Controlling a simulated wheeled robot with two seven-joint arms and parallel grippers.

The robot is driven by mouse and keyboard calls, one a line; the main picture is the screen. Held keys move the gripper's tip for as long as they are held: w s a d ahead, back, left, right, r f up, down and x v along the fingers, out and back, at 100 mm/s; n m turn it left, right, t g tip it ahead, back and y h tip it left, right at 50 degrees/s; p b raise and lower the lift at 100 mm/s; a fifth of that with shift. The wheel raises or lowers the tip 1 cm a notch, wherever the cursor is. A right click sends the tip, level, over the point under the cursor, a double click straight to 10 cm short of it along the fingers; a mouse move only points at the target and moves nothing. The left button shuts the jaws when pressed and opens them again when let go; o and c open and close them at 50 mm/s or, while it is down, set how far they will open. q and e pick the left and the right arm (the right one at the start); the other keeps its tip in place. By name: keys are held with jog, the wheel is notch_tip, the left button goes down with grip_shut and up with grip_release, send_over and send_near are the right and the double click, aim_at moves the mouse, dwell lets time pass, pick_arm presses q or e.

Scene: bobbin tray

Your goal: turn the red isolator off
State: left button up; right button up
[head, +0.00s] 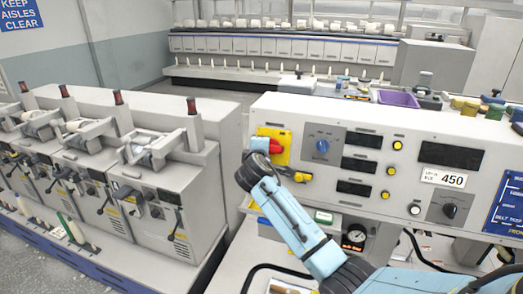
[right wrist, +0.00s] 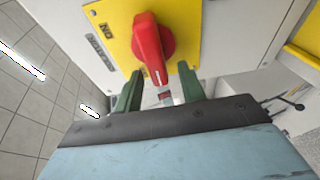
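The red isolator knob (head: 275,147) sits on a yellow plate (head: 283,136) at the left end of the grey console's front. In the right wrist view the red knob (right wrist: 150,45) has its narrow handle, with a white line, pointing down toward the gripper. Lettering that looks like "ON" is on the plate to its left. My right gripper (right wrist: 159,88) is open, its two green fingers either side of the handle's lower tip, with visible gaps. In the head view my right gripper (head: 264,147) partly covers the plate. My left gripper is out of view.
The console (head: 330,112) carries a blue knob (head: 322,146), yellow buttons, dark displays and a black dial (head: 450,210). Machines with levers (head: 150,185) stand on the left. A purple tray (head: 398,98) lies behind the console. A gap separates the left machines from the console.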

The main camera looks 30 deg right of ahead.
jog(key=b+v, duration=0.2)
jog(key=v, duration=1.1)
jog(key=shift+s, duration=0.2)
jog(key=shift+a, duration=0.1)
notch_tip(320, 180, down, 29)
jog(key=a+g+y+b, duration=0.3)
jog(key=y+b, duration=0.1)
jog(key=b, duration=0.1)
jog(key=s+f+g+y+b, duration=0.1)
jog(key=s+f, duration=0.3)
jog(key=f, duration=0.4)
jog(key=s+a+f+g+y+b, duration=0.1)
jog(key=s+f+b, duration=0.15)
jog(key=f, duration=0.45)
jog(key=s+f+g, duration=0.1)
jog(key=s+f, duration=0.4)
jog(key=f, duration=0.3)
jog(key=s+f+m+g+y+b, duration=0.2)
jog(key=s+f+m+g+b, duration=0.15)
jog(key=s+f, duration=1.5)
jog(key=s+f+m+g+b, duration=0.1)
jog(key=s+f, duration=0.3)
jog(key=s, duration=0.6)
jog(key=s+f+m+g+b, duration=0.1)
jog(key=s+f+m+b, duration=0.2)
jog(key=s, duration=0.7)
notch_tip(320, 180, down, 2)
jog(key=shift+s+y, duration=0.4)
